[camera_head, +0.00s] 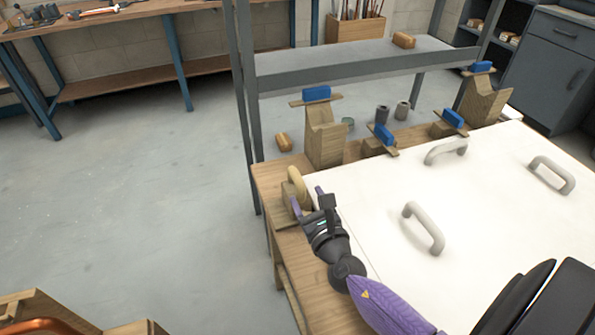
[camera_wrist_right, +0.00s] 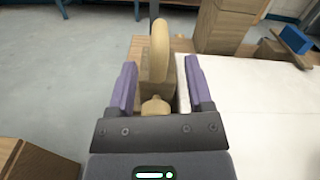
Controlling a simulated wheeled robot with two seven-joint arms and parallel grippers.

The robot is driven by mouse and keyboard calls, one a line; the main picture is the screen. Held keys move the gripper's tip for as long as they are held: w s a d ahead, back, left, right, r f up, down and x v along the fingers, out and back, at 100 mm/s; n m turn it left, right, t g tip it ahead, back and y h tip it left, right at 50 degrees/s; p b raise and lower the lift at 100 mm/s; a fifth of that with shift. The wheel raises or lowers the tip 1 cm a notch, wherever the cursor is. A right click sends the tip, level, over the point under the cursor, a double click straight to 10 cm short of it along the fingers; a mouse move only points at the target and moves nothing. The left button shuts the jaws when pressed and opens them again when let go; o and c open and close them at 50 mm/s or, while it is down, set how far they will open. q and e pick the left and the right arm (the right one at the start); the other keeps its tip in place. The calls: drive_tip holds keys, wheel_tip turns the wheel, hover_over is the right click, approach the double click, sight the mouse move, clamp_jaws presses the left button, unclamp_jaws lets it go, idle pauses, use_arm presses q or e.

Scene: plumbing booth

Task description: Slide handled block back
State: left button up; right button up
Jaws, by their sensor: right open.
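The handled block (camera_head: 289,199) is a wooden block with a pale rounded handle (camera_head: 297,186), standing at the left end of the wooden bench beside the white board. In the right wrist view the handle (camera_wrist_right: 159,50) rises upright straight ahead, with the block below it. My right gripper (camera_head: 308,200) is open, its purple fingers to either side of the block's near part in the wrist view (camera_wrist_right: 154,85). A small rounded wooden piece (camera_wrist_right: 155,106) shows between the fingers. I cannot tell whether the fingers touch the block. My left gripper is not in view.
The white board (camera_head: 470,235) with several grey handles covers most of the bench to the right. Wooden supports with blue-topped clamps (camera_head: 323,135) stand along its far edge. A grey metal frame (camera_head: 246,100) rises behind. Floor is open at left.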

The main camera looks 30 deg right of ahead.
sight(302, 187)
drive_tip(key=b+x, duration=0.1)
drive_tip(key=x, duration=0.5)
drive_tip(key=shift+w+d+f, duration=0.1)
drive_tip(key=shift+w, duration=0.15)
clamp_jaws()
idle(1.1)
